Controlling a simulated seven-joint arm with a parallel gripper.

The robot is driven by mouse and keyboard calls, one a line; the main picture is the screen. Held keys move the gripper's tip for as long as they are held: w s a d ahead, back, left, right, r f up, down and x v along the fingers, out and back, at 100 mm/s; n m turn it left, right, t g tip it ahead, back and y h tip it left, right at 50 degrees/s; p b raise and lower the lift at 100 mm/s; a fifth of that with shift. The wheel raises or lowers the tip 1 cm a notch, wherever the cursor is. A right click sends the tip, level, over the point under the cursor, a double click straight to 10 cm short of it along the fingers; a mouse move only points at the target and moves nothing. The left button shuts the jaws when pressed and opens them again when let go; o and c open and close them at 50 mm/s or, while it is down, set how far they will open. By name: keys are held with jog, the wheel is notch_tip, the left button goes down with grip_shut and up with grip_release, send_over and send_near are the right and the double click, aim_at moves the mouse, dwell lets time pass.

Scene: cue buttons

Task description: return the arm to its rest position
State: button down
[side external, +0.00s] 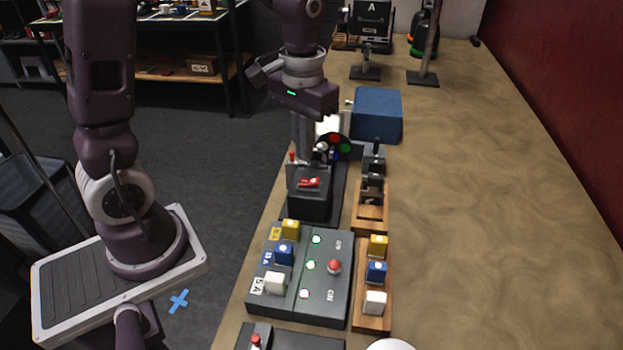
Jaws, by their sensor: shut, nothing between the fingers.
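My gripper (303,148) points down over the far part of the bench's left edge, with its fingers shut and nothing between them. It hangs behind a black box (310,195) with a red switch on top. Its fingertips are partly hidden, and I cannot tell whether they touch anything. A dark button panel (325,285) lies nearer the camera, apart from the gripper. It carries yellow, blue and white blocks on its left, lit round lamps in the middle and a red button (334,266).
A wooden rack (373,328) with yellow, blue and white blocks stands right of the panel. A blue box (376,113) and red and green discs (335,140) are near my gripper. The bench's right side (480,200) is clear. A shelf (185,75) stands behind left.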

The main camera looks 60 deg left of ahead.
jog(key=shift+r, duration=0.85)
